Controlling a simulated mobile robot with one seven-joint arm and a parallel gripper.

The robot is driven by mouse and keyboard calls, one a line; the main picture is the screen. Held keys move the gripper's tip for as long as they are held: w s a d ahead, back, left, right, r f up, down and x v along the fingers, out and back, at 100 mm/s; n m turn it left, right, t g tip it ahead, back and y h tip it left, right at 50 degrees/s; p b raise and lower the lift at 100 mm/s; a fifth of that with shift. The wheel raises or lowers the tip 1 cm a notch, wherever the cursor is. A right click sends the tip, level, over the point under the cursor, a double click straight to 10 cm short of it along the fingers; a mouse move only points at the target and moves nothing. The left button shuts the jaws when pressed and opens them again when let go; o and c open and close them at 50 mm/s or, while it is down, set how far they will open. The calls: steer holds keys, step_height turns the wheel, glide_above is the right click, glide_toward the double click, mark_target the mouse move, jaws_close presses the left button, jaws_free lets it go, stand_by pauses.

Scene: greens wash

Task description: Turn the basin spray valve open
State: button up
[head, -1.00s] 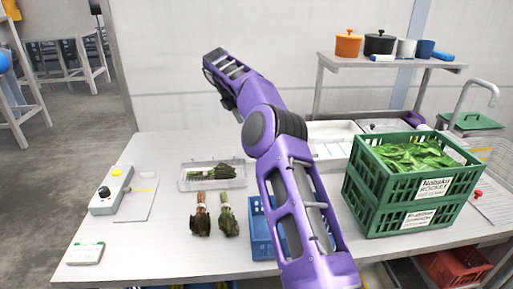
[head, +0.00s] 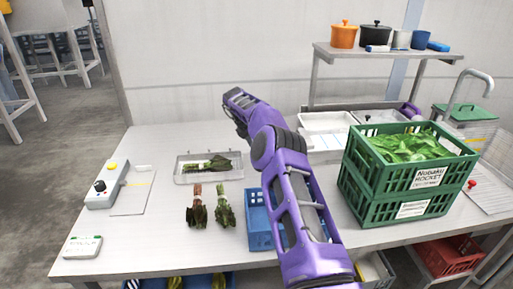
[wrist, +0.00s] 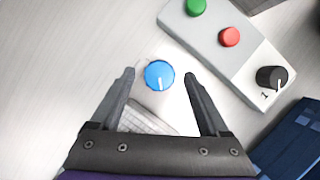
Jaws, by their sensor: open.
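A round blue knob (wrist: 160,75) with a white pointer mark sits on a pale plate in the wrist view; I take it for the spray valve, but no label on it can be read. The pointer faces down in the picture. My gripper (wrist: 159,72) is open, with one finger to each side of the knob and a gap on both sides. How far the fingertips are above it is hard to tell. In the head view my purple arm reaches over the table, and my gripper and the blue knob are hidden.
Beside the knob is a grey control box (wrist: 205,42) with a green button (wrist: 196,6), a red button (wrist: 230,37) and a black dial (wrist: 272,77). A dark blue ridged object (wrist: 295,140) lies lower right. Green crates of leaves (head: 365,198) stand right of my arm.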

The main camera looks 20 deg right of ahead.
steer(key=shift+d+f, duration=0.15)
steer(key=shift+f, duration=0.3)
jaws_close()
